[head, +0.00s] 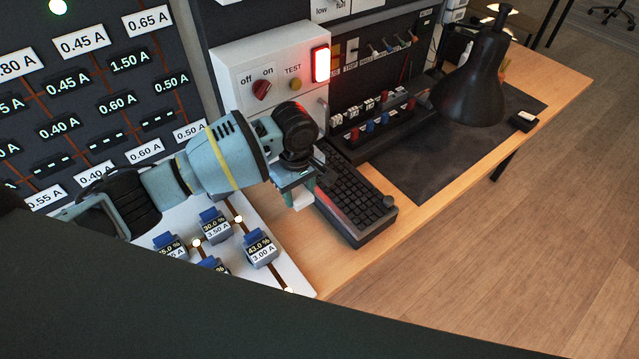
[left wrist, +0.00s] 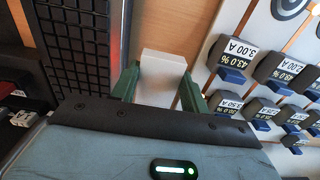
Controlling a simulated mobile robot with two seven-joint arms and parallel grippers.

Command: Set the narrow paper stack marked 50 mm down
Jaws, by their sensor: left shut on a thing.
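The narrow paper stack (left wrist: 163,66) is a small white block in the left wrist view. My left gripper (left wrist: 160,88) is shut on it, with one green finger on each side. Any 50 mm marking on it cannot be read. In the head view my left gripper (head: 298,192) is over the wooden table, just left of the keyboard, and a small part of the white stack (head: 303,199) shows at its fingertips. Whether the stack touches the table cannot be told. My right gripper is not in view.
A black keyboard (head: 362,204) lies right of the gripper. A white board with several blue-topped modules (head: 262,250) is at the left. A white switch box (head: 255,60) with a lit red lamp stands behind. Bare wooden table (head: 335,268) shows in front; a black desk lamp (head: 475,85) stands right.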

